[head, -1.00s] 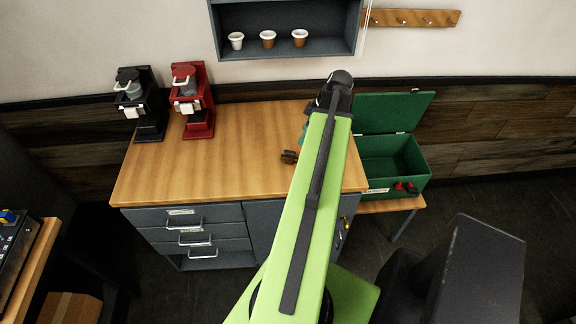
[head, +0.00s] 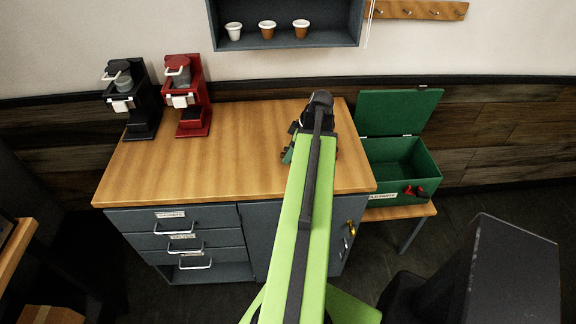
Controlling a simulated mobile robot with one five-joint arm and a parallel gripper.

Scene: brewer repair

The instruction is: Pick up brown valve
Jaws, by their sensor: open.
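My gripper (head: 289,153) is at the end of my bright green arm, low over the right part of the wooden worktop (head: 225,150). Only its left side, dark with a green finger, shows; the arm hides the rest. The gripper is open. The brown valve is not visible now; a small dark brown piece lay on the worktop near this spot a second ago. The gripper and my arm cover that area, so I cannot tell whether the valve lies between the fingers.
A black brewer (head: 135,98) and a red brewer (head: 186,96) stand at the worktop's back left. An open green box (head: 405,165) with red parts (head: 416,191) sits on a low bench to the right. A wall shelf (head: 285,37) holds three cups. The worktop's middle is clear.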

